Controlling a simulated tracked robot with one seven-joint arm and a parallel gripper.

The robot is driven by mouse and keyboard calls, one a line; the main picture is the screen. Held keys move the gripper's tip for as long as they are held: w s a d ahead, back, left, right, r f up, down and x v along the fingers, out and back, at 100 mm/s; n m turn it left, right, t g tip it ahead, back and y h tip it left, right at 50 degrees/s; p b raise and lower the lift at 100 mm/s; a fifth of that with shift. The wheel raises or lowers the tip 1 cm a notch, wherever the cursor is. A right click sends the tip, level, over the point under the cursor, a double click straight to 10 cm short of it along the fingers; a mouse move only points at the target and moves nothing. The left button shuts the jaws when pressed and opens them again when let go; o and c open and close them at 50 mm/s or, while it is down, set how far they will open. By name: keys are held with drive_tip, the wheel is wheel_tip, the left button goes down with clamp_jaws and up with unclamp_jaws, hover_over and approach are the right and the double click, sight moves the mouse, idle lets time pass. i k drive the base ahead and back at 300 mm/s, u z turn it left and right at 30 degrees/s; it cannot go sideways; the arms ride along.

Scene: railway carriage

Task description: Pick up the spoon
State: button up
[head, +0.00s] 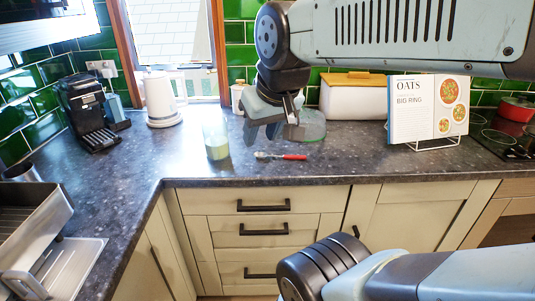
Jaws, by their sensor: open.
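The spoon (281,156) lies on the dark speckled worktop (340,150), close to its front edge. It has a red handle pointing right and a metal end on the left. My gripper (262,133) hangs from the arm above the worktop, above and slightly left of the spoon, apart from it. Its grey fingers point down and it holds nothing that I can see. The spoon is fully in view.
A glass jar (216,140) stands left of the spoon. A white kettle (160,100), a coffee machine (88,112), a bread bin (352,98) and a cookbook (428,108) on a stand surround the worktop.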

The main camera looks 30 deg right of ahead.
sight(260, 155)
drive_tip(key=z, duration=0.9)
drive_tip(key=k, duration=0.75)
drive_tip(key=u, duration=0.55)
drive_tip(key=i, duration=1)
